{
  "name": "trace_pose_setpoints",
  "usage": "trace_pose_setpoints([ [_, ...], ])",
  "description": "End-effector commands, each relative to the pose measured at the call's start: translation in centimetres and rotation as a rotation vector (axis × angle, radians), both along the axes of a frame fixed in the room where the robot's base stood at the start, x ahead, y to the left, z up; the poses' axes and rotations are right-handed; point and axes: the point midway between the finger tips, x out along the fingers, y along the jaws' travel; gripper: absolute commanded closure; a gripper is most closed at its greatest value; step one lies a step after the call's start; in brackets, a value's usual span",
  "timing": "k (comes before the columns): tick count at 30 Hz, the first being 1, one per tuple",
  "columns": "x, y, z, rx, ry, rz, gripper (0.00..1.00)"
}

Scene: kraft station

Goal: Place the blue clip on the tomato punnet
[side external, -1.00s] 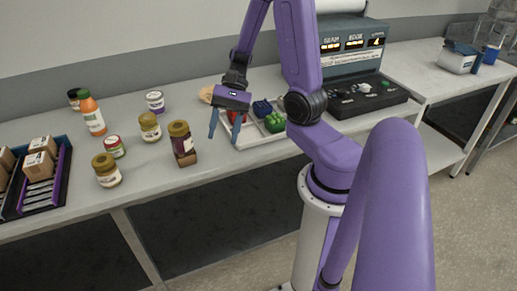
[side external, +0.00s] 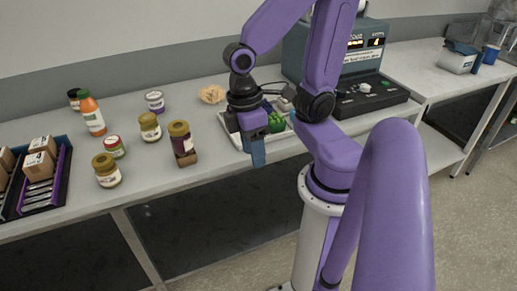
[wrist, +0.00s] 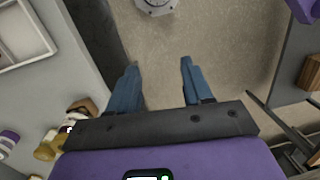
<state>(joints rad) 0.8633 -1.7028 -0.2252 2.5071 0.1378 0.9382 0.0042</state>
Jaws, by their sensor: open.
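My gripper (side external: 256,160) is open and empty in front of the white tray (side external: 234,139). In the wrist view its two blue fingers (wrist: 158,84) are spread apart with bare floor between them, just off the table's front edge. Behind my gripper, the tray holds a green item (side external: 277,122). My gripper and wrist hide most of the tray's left part, so I cannot make out a tomato punnet there. I cannot pick out the blue clip for certain either. Part of the tray (wrist: 28,58) shows empty at the upper left of the wrist view.
Several jars stand left of the tray, the nearest a dark-labelled jar (side external: 181,142) on a brown block. An orange bottle (side external: 92,114) and a rack of boxes (side external: 62,180) are farther left. A console (side external: 366,98) stands to the right. A tan item (side external: 212,94) lies behind.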

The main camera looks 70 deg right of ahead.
Motion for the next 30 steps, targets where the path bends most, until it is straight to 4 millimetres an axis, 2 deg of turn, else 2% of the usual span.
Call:
trace_pose_setpoints([
  [3, -0.9, 0.8, 0.7, 0.013, -0.074, 0.172, 0.5],
  [9, -1.8, 1.5, 1.3, 0.028, -0.142, 0.326, 0.5],
  [30, -1.9, 1.6, 1.4, 0.03, -0.152, 0.347, 0.5],
])
